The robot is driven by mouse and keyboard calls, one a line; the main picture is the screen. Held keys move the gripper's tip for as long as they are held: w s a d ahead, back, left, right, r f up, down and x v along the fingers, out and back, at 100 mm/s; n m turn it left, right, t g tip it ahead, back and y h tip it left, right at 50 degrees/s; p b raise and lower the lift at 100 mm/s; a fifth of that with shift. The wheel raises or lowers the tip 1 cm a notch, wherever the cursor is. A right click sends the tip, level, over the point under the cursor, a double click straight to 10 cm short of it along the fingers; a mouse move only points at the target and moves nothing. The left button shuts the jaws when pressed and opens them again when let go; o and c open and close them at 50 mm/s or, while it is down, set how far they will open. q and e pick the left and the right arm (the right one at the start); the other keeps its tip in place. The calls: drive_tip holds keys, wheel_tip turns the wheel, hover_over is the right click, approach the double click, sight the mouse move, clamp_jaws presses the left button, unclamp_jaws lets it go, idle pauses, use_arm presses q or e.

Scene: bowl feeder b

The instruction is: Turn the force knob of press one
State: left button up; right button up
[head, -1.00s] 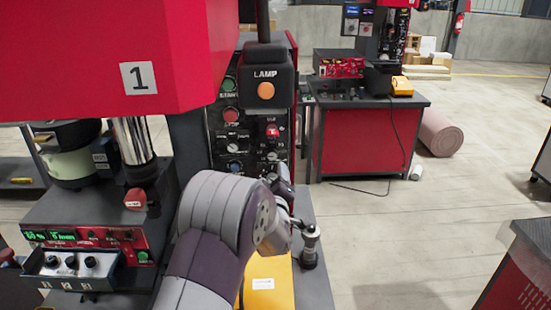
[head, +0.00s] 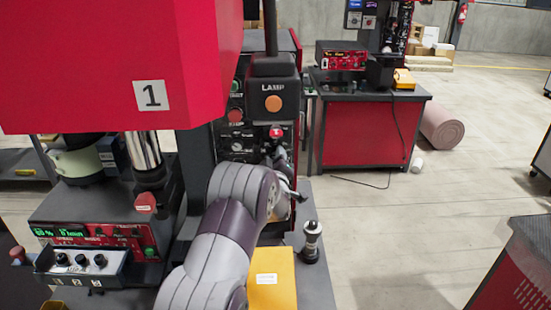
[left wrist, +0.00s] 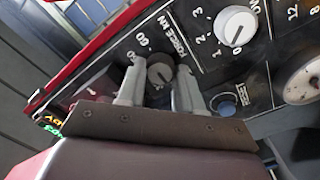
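Press one (head: 95,60) is the red machine marked with a 1 at the left of the head view. Its dark control panel (head: 232,148) is partly hidden behind my left arm. In the left wrist view the force knob (left wrist: 160,73) is small, dark grey and round, beside the "FORCE kN" lettering. My left gripper (left wrist: 157,78) is open, with one finger on each side of the knob in this view and a gap to each. I cannot tell how far the fingertips are from the panel. In the head view the fingertips are hidden. My right gripper is not in view.
A larger light knob (left wrist: 235,26), a blue button (left wrist: 225,104) and a round gauge (left wrist: 303,82) lie near the force knob. The lamp box (head: 272,92) overhangs beside the panel.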

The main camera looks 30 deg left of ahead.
use_arm(q)
drive_tip(key=shift+f+m+g+b, duration=0.15)
drive_tip(key=shift+m+b, duration=1.1)
drive_tip(key=shift+m, duration=0.9)
drive_tip(key=shift+f+m+g+b, duration=0.15)
drive_tip(key=shift+m+b, duration=1.05)
drive_tip(key=shift+m, duration=0.95)
drive_tip(key=shift+r, duration=0.1)
drive_tip(key=o, duration=1)
drive_tip(key=shift+o, duration=0.2)
drive_tip(key=shift+r, duration=0.15)
